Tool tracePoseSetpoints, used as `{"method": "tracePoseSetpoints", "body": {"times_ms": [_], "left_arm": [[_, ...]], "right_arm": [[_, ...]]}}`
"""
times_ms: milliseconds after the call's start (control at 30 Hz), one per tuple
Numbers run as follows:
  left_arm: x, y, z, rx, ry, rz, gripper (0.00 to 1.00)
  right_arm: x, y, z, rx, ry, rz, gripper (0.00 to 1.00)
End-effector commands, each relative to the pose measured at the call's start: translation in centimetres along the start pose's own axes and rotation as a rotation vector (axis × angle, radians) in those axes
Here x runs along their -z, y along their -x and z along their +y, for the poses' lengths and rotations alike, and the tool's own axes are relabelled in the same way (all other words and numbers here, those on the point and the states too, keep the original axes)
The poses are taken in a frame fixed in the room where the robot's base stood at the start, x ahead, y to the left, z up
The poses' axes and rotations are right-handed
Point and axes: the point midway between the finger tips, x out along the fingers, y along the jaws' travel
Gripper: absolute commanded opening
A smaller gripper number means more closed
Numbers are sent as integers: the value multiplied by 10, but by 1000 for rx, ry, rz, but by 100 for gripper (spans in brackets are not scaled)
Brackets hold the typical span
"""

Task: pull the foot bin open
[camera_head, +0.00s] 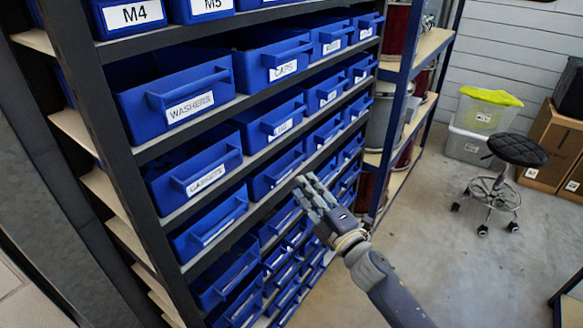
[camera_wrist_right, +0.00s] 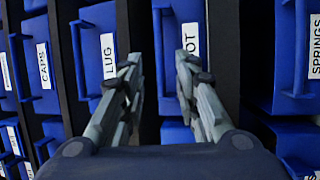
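The foot bin (camera_wrist_right: 178,14) is a blue bin in the rack. In the right wrist view its white label is partly covered by a finger, and only the last letters, "OT", show. In the head view I take it to be the blue bin (camera_head: 262,180) below the lug bin, though its label is too small to read. It sits in its shelf among the others. My right gripper (camera_head: 311,185) is in front of the rack, just right of that bin. In the right wrist view the gripper (camera_wrist_right: 160,62) is open and empty, its fingers on either side of the bin's front. My left gripper is out of view.
The lug bin (camera_wrist_right: 100,50) and springs bin (camera_wrist_right: 297,50) flank the foot bin in the wrist view. Dark shelf edges run between them. A black stool (camera_head: 517,150) stands on the open floor at right, with clear bins and cartons behind.

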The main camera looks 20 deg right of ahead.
Motion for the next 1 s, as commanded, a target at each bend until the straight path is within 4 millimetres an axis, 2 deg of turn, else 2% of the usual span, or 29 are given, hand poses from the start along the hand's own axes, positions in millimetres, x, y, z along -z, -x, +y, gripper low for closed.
{"method": "tracePoseSetpoints", "body": {"times_ms": [100, 333, 500, 800, 833, 933, 1000], "left_arm": [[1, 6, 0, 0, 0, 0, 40], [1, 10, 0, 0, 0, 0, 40], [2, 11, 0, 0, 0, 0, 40], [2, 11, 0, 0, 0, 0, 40], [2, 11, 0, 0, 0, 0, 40], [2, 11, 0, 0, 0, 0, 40], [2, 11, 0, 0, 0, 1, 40]], "right_arm": [[0, -24, 3, -2, -1, -1, 30], [0, -57, 2, -1, -2, 0, 30], [0, -68, 1, 0, -1, 0, 30], [0, -69, 0, 0, -1, 0, 30], [0, -69, 0, 0, -1, 0, 25], [0, -69, 0, 0, -2, 0, 2], [0, -69, 0, 0, -1, 0, 0]]}}
